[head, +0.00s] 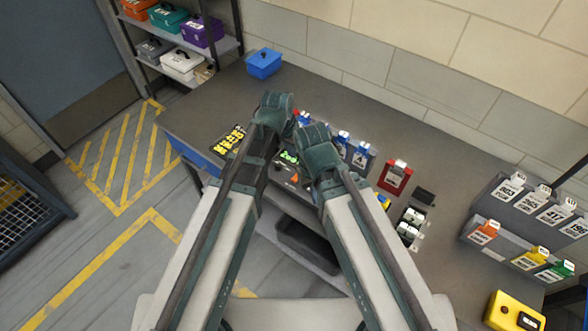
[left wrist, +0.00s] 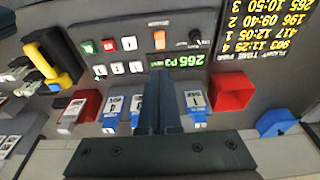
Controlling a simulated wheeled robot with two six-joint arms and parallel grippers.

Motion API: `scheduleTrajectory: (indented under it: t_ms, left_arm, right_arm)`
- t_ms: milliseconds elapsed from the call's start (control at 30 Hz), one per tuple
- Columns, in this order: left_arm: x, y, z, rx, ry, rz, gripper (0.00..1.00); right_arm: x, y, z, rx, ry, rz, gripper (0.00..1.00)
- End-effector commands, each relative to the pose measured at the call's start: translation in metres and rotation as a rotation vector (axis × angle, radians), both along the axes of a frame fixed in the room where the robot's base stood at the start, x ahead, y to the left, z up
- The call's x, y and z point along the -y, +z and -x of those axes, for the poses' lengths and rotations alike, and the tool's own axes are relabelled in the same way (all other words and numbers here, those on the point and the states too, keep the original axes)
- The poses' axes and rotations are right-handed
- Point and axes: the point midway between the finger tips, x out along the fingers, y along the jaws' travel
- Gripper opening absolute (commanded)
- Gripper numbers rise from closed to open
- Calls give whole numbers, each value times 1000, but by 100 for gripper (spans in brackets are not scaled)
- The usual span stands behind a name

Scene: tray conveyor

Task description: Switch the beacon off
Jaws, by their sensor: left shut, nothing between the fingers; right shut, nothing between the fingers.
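The control panel (left wrist: 128,30) fills the top of the left wrist view. It carries an orange rocker-like switch (left wrist: 158,37), a black knob (left wrist: 195,37), green, red and white buttons (left wrist: 108,46) and a green-lit display (left wrist: 178,61). The orange switch also shows small in the head view (head: 294,178). I cannot make out a beacon lamp. My left gripper (left wrist: 160,74) is shut and empty, with its fingertips just below the display in the picture and apart from the orange switch. My right gripper (head: 314,140) is beside the left one in the head view, its fingertips hidden.
A flight board (left wrist: 262,40) with yellow text lies beside the panel. Blue tagged holders (left wrist: 193,102) and red bins (left wrist: 232,90) stand close to my left fingers. A blue box (head: 264,63) sits at the desk's back. Grey tag racks (head: 520,208) are at the right.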

Motion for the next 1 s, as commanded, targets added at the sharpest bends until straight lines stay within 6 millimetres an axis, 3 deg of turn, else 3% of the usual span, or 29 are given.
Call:
scheduleTrajectory:
  t_ms: [467,1000]
  left_arm:
    - [1,-14,-2,0,1,-1,0]
    - [10,-83,-14,0,2,-1,0]
  right_arm:
    - [0,-14,0,0,0,0,0]
    - [0,-83,0,0,-3,0,0]
